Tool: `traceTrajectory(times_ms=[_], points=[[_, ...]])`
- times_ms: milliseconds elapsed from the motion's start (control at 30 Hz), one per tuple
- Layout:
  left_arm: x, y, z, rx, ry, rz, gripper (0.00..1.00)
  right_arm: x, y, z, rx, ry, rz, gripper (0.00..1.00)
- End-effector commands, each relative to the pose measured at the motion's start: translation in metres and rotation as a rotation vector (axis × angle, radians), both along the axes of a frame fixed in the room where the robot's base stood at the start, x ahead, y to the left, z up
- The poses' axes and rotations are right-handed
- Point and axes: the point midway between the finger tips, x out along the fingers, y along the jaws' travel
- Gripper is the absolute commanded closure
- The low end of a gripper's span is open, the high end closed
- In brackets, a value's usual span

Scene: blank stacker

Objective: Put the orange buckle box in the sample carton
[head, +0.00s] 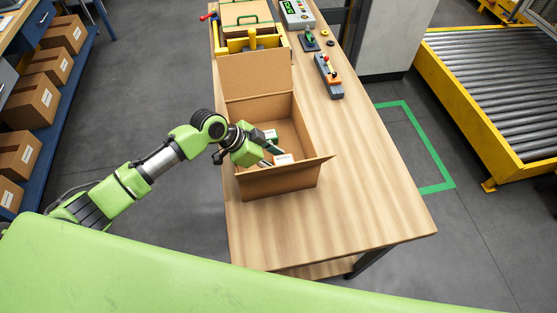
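The sample carton (277,183) is a brown open cardboard box on the wooden table, with its flaps raised. My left gripper (276,155) reaches in over its left wall, with its grey fingers spread apart inside the carton. A small pale-topped box (284,159) is at the fingertips. I cannot tell whether the fingers grip it or whether it is the orange buckle box, as no orange side shows. Another small green-and-white item (270,135) is behind the gripper in the carton, partly hidden. My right gripper is not in view.
A grey-and-orange control box (328,77) lies along the right edge. The near part of the table (330,220) is clear. A roller conveyor (495,85) is at the right.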

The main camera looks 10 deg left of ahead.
Motion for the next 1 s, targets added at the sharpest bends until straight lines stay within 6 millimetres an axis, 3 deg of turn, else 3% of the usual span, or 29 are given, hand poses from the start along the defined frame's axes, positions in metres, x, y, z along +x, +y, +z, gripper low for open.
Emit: traceTrajectory(times_ms=[367, 800, 1000], points=[[-0.001, 0.005, 0.007, 0.002, -0.002, 0.000, 0.56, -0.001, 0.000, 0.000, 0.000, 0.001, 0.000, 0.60], [-0.024, 0.054, 0.074, 0.003, -0.002, 0.000, 0.56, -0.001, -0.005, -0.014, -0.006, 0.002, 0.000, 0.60], [-0.029, 0.066, 0.093, 0.000, 0.000, 0.000, 0.56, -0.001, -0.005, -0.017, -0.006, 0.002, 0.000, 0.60]])
